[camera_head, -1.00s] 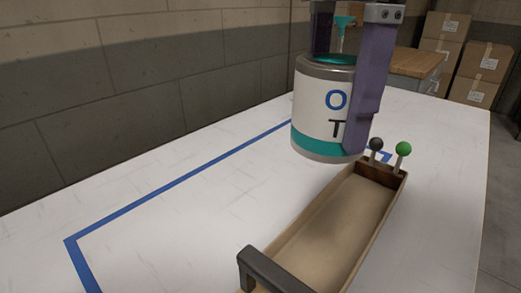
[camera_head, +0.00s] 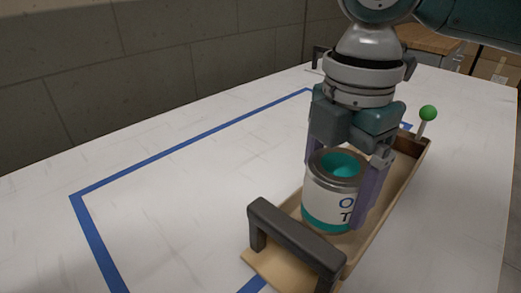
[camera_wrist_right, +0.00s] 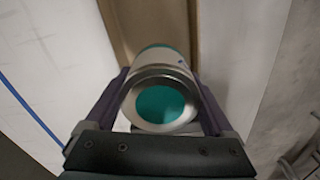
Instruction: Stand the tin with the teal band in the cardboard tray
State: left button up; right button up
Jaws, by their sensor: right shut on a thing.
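The tin (camera_head: 328,205) is white with a teal band around its bottom, a grey metal rim, a teal top and dark lettering. It is upright within the outline of the cardboard tray (camera_head: 277,265), towards its near end. I cannot tell whether its base touches the tray floor. My right gripper (camera_head: 342,192) comes from above with its purple fingers on either side of the tin, shut on it. In the right wrist view, the tin (camera_wrist_right: 160,103) sits between the fingers with the brown tray (camera_wrist_right: 122,28) behind it. My left gripper is not in view.
A dark handle (camera_head: 293,238) stands at the tray's near end, close to the tin. A green-knobbed lever (camera_head: 428,114) rises at its far end. Blue tape (camera_head: 190,146) marks the white table. The table's left part is clear. Cardboard boxes (camera_head: 492,68) stand behind.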

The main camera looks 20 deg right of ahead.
aim_at(328, 214)
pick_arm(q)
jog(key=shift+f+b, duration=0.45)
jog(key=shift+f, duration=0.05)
pick_arm(e)
notch_tip(328, 214, down, 4)
jog(key=shift+f, duration=0.3)
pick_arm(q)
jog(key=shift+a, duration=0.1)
pick_arm(e)
jog(key=shift+f, duration=0.2)
jog(key=o, duration=1.2)
jog(key=shift+o, duration=0.2)
pick_arm(q)
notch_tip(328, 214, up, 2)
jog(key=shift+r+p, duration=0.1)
jog(key=shift+p, duration=0.95)
pick_arm(e)
notch_tip(328, 214, up, 12)
jog(key=shift+r, duration=0.2)
